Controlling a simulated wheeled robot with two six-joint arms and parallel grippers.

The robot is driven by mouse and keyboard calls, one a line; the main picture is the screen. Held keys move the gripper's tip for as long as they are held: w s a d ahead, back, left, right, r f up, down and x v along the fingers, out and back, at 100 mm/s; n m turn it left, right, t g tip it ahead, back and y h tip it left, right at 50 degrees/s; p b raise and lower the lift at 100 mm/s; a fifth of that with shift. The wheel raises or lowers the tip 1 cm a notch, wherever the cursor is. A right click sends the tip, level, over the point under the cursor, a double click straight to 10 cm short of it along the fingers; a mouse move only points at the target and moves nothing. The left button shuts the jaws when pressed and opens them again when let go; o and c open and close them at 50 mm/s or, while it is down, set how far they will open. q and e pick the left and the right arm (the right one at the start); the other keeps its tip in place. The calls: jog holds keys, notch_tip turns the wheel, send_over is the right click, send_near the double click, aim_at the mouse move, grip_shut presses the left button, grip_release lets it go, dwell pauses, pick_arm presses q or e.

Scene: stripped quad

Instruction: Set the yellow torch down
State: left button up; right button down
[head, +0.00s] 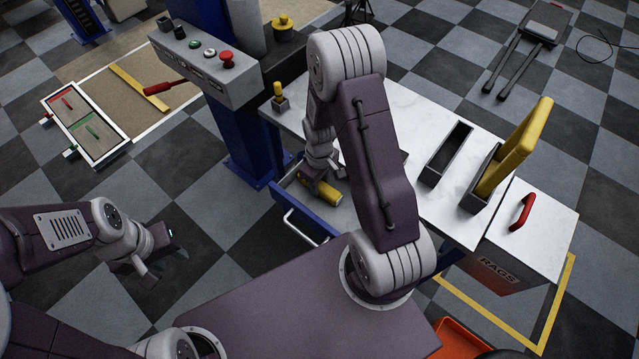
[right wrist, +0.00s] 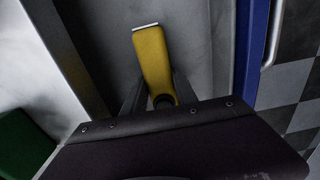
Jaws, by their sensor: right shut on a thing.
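The yellow torch (head: 321,192) is in my right gripper (head: 314,186), low over or inside an open drawer (head: 345,213) under the white workbench. In the right wrist view the torch (right wrist: 152,58) lies between the two dark fingers (right wrist: 158,98), its pale flat end pointing away from me. The drawer floor is grey; I cannot tell whether the torch touches it. The fingers are shut on the torch, and my arm hides part of the drawer in the head view. My left gripper (head: 150,262) hangs over the checkered floor at the left, away from the torch; its finger gap is unclear.
The drawer has a blue front with a white handle (head: 300,228). A control box (head: 205,65) stands left of the bench.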

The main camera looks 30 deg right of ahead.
aim_at(320, 184)
jog(key=shift+f, duration=0.2)
jog(key=c, duration=1)
grip_release()
jog(key=shift+o, duration=0.2)
jog(key=shift+r, duration=0.15)
jog(key=shift+r, duration=0.3)
notch_tip(320, 184, up, 12)
jog(key=p, duration=0.1)
jog(key=s+a+r+m+t, duration=0.1)
jog(key=s+a+r+m, duration=0.1)
jog(key=s+a+m, duration=0.3)
jog(key=s, duration=0.3)
jog(key=shift+r, duration=0.25)
